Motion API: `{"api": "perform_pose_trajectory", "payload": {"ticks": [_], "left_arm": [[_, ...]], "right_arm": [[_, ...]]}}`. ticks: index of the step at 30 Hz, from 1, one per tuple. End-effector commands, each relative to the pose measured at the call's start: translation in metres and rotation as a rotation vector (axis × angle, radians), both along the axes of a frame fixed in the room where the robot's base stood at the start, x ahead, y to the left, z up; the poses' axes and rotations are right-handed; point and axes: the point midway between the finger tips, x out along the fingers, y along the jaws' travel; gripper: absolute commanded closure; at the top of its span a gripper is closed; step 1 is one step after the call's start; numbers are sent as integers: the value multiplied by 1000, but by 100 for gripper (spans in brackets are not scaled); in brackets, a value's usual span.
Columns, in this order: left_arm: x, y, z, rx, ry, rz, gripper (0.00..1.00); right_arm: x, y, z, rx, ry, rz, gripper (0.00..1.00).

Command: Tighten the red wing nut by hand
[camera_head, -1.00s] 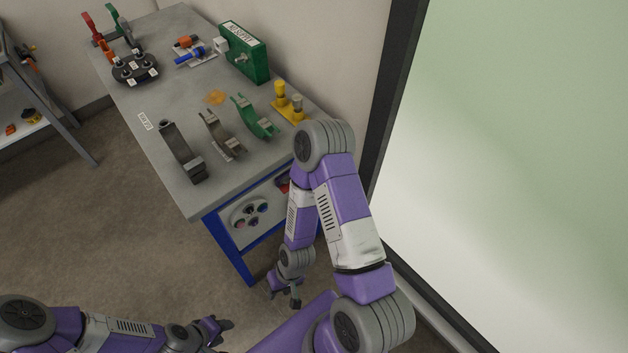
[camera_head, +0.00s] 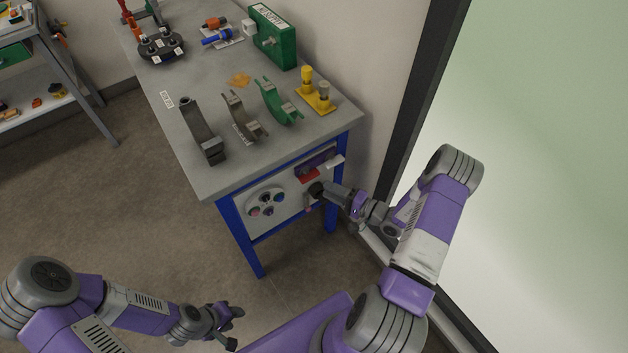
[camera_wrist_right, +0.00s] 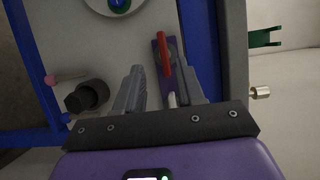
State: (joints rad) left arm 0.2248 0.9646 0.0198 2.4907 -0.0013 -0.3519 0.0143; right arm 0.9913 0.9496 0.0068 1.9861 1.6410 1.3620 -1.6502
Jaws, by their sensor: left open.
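A red bar-shaped piece (camera_head: 308,173), which looks like the wing nut, sits on a purple plate (camera_head: 322,161) on the cart's front panel. In the right wrist view the red wing nut (camera_wrist_right: 164,52) stands beyond the gap between my right fingers, apart from them. My right gripper (camera_wrist_right: 158,88) is open and faces the panel; in the head view it (camera_head: 338,193) is close to the panel, and its fingertips are hard to make out. My left gripper (camera_head: 228,325) is open and empty, low over the floor, away from the cart.
A black knob (camera_wrist_right: 87,96) and a small pink-tipped peg (camera_wrist_right: 66,77) stick out beside my right gripper. A round dial plate (camera_head: 266,204) is left on the panel. Clamps, a green box (camera_head: 273,38) and a yellow stand (camera_head: 316,98) are on the cart top. A glass wall is at right.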

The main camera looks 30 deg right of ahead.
Motion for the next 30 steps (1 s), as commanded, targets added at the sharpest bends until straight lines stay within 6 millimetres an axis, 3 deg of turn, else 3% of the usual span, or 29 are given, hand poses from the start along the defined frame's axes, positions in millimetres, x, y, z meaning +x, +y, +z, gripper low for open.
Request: {"api": "perform_pose_trajectory", "payload": {"ticks": [3,15,27,30], "left_arm": [[0,0,-2,0,0,0,57],[0,0,-14,0,0,0,57],[0,0,-15,0,0,0,57],[0,0,-15,0,0,0,57]], "right_arm": [[8,-7,3,-14,-32,-35,62],[60,21,2,-11,-31,-32,62],[69,25,3,-10,-28,-32,62],[69,25,3,-10,-28,-32,76]]}}
